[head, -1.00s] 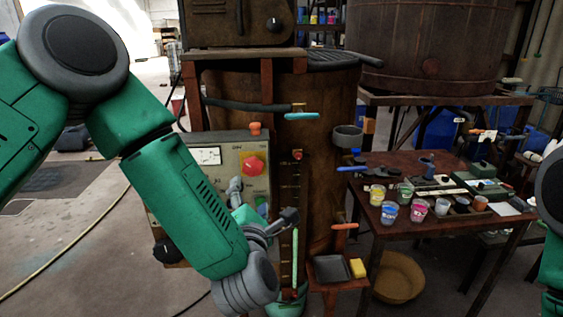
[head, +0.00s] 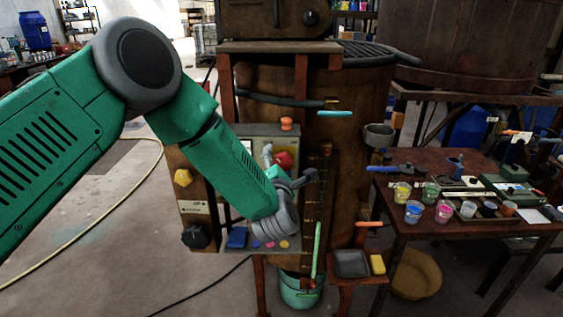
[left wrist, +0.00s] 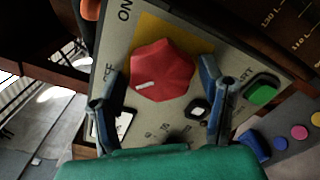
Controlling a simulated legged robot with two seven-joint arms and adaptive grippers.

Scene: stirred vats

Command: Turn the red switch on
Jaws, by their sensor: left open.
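The red switch (left wrist: 162,72) is a chunky faceted knob on a yellow plate of the grey control panel (left wrist: 200,25). Its white mark is on its left side, towards a partly hidden OFF label; ON is printed above left. In the head view the red switch (head: 284,159) is partly covered by my left gripper (head: 288,168). My left gripper is open, and in the left wrist view its fingers (left wrist: 160,80) stand to the left and right of the knob. I cannot tell whether they touch it. My right gripper is out of view.
A green button (left wrist: 262,91) is right of the knob, close to the right finger. The vat (head: 345,190) stands right of the panel, then a table (head: 425,205) with paint cups.

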